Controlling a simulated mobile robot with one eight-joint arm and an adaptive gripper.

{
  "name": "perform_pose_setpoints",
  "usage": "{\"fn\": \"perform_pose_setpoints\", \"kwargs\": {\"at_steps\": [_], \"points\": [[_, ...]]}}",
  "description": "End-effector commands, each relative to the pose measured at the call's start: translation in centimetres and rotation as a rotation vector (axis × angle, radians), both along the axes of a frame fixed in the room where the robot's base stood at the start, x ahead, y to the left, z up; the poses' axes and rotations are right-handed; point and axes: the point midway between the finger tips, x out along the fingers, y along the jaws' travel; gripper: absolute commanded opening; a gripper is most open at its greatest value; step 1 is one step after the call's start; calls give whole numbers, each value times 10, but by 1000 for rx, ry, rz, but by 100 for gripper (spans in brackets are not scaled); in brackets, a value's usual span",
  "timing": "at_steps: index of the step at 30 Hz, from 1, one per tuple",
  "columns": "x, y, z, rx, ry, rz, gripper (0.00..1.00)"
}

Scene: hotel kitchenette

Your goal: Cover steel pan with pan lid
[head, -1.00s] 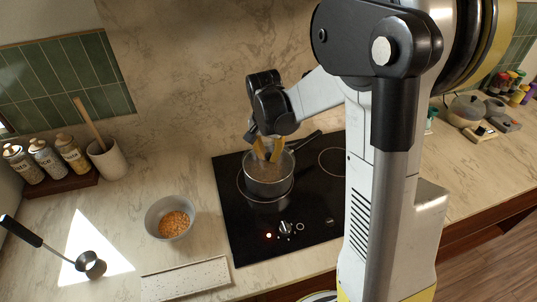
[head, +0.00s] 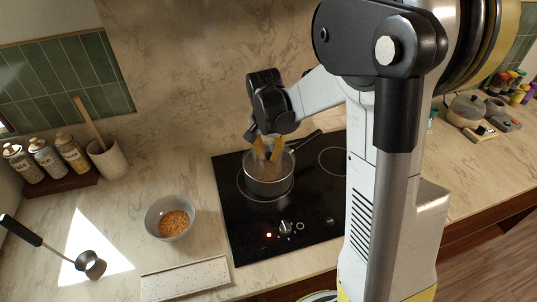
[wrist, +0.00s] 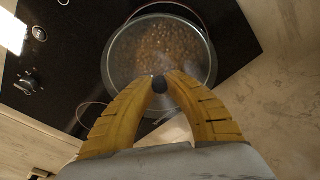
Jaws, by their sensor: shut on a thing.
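The steel pan (head: 268,188) stands on the black cooktop in the head view, its dark handle pointing to the back right. My gripper (head: 267,156) is above it, yellow fingers pointing down. In the wrist view my gripper (wrist: 160,82) is shut on the dark knob (wrist: 160,85) of the pan lid. The clear, round pan lid (wrist: 135,68) lies over the pan's opening, with brown contents showing through. The fingers hide its near part. I cannot tell whether its rim is fully seated.
A bowl of orange food (head: 171,218) stands left of the cooktop (head: 235,225). A ladle (head: 90,264), a speckled board (head: 185,279), several spice bottles (head: 45,160) and a utensil crock (head: 107,160) are farther left or in front. Small items stand at the far right.

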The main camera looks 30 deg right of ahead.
Motion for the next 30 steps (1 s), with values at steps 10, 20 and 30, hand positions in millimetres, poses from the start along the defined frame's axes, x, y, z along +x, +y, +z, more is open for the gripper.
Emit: {"fn": "perform_pose_setpoints", "kwargs": {"at_steps": [10,20,30], "points": [[0,0,0,0,0,0,0],[0,0,-4,0,0,0,0],[0,0,-6,0,0,0,0]]}}
